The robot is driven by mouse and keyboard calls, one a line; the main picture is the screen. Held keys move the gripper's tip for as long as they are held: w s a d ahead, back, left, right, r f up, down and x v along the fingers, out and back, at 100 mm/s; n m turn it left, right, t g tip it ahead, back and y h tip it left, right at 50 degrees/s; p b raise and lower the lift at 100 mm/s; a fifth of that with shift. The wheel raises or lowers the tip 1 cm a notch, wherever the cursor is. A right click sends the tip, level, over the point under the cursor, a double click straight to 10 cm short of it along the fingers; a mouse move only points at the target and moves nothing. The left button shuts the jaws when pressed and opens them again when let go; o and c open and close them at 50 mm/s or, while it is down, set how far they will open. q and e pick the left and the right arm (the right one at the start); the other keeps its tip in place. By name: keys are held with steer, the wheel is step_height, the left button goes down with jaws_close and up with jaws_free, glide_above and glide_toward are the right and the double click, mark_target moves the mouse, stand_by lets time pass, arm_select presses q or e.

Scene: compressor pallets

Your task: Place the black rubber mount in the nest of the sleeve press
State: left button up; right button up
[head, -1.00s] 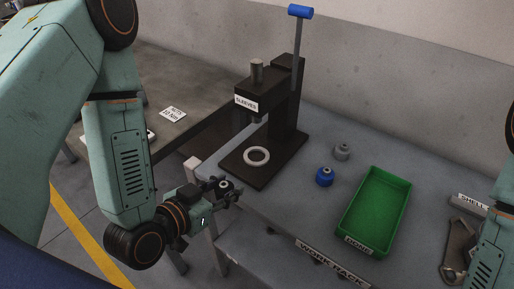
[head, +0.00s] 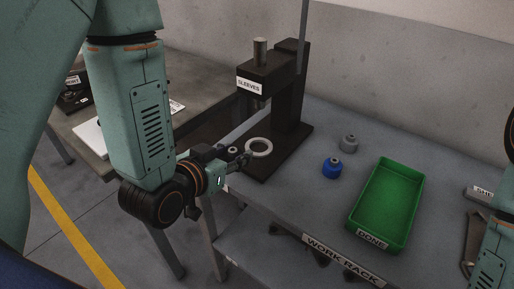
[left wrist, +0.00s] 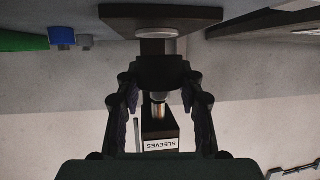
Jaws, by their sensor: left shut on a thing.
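The black rubber mount (left wrist: 160,72) is dark and round, held between the two fingers of my left gripper (left wrist: 162,82) in the left wrist view. In the head view my left gripper (head: 240,157) is at the front-left edge of the sleeve press (head: 288,100), just left of its white ring nest (head: 259,147). The mount is small and partly hidden by the fingers there. In the upside-down wrist view the nest (left wrist: 160,31) shows beyond the mount, apart from it. The press head carries a SLEEVES label (head: 250,86). My right gripper is out of view.
A blue part (head: 332,168) and a grey part (head: 349,142) stand right of the press. A green DONE tray (head: 388,205) is further right. A second table (head: 75,125) stands at left. The grey bench between press and tray is otherwise clear.

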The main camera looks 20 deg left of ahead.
arm_select(q)
glide_above(259, 149)
steer(key=shift+w+a, duration=0.1)
steer(key=shift+a, duration=0.1)
steer(key=f, duration=0.3)
steer(key=shift+d+f+b, duration=0.2)
steer(key=shift+d+b, duration=0.05)
steer(key=shift+b, duration=0.05)
steer(key=shift+w+a+f, duration=0.1)
steer(key=shift+a, duration=0.1)
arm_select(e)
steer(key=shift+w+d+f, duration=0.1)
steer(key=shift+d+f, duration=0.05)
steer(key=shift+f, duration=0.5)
arm_select(q)
steer(key=shift+f, duration=0.15)
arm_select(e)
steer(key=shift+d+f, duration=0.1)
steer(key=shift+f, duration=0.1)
